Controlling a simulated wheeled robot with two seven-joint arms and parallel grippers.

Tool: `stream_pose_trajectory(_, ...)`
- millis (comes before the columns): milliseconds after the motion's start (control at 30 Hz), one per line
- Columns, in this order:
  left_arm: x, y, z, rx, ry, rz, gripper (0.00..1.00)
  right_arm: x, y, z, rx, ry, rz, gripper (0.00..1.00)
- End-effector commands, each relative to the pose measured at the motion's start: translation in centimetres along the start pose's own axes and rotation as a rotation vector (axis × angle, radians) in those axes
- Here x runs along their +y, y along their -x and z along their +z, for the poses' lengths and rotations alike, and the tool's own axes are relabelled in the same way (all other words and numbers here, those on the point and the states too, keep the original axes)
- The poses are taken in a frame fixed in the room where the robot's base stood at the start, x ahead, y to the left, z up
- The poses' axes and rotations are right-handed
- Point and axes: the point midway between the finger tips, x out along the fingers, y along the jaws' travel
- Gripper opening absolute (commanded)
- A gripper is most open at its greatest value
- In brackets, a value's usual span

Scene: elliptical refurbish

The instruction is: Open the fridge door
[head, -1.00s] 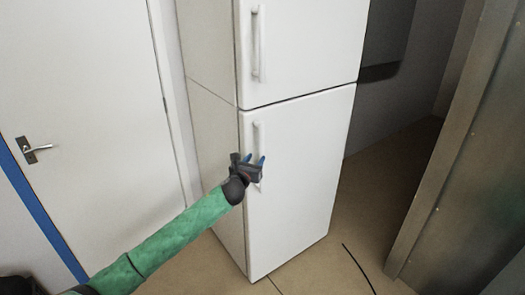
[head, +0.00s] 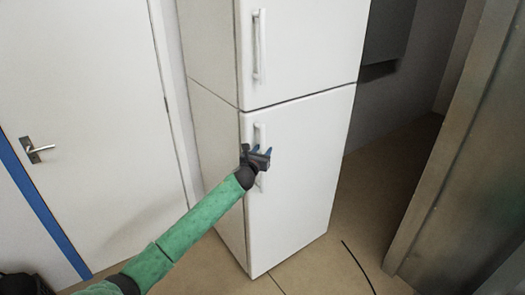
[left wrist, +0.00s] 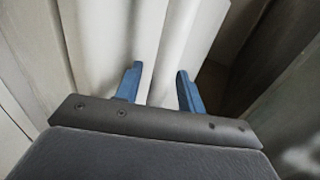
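The white fridge (head: 295,185) stands upright with an upper door (head: 310,50) and a lower door (head: 305,200), both closed. Each door has a vertical white handle near its left edge: the upper handle (head: 259,45) and the lower handle (head: 259,133). My left gripper (head: 262,152) is at the lower handle and hides part of it. In the left wrist view its blue fingers (left wrist: 157,88) are apart, pointing at the white fridge front (left wrist: 195,35). I cannot tell whether they touch the handle. My right gripper is out of view.
A white room door (head: 90,110) with a metal lever (head: 37,150) is on the left. A brown-grey metal panel (head: 465,150) stands on the right. The tan floor (head: 320,265) before the fridge is clear except for a thin black line (head: 357,265).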

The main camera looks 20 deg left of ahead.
Motion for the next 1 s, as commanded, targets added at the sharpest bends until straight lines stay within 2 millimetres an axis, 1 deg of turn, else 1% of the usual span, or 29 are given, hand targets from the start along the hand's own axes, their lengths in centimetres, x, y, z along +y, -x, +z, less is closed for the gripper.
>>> stream_pose_trajectory(133, 0.0, 0.0, 0.0, 0.000, 0.000, 0.000, 0.39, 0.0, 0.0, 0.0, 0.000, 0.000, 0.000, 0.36)
stream_pose_trajectory(333, 0.0, 0.0, 0.0, 0.000, 0.000, 0.000, 0.00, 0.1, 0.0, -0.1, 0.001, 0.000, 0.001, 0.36)
stream_pose_trajectory(533, -0.1, 0.0, 0.0, 0.000, 0.001, 0.000, 0.00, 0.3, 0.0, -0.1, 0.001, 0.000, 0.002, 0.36)
stream_pose_trajectory(667, -0.7, 0.2, 0.0, -0.001, 0.002, 0.006, 0.00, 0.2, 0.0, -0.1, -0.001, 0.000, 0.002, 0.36)
stream_pose_trajectory(767, -1.8, 0.5, 0.0, -0.001, 0.003, 0.017, 0.00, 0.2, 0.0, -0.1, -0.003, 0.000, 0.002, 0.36)
stream_pose_trajectory(867, -3.5, 1.0, -0.1, -0.001, 0.003, 0.037, 0.00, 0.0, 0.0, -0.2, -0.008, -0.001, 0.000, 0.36)
stream_pose_trajectory(967, -5.7, 1.6, -0.1, -0.001, 0.006, 0.065, 0.00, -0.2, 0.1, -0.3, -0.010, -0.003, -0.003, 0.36)
stream_pose_trajectory(1000, -6.8, 1.9, -0.1, -0.001, 0.006, 0.078, 0.00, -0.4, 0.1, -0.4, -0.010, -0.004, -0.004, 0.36)
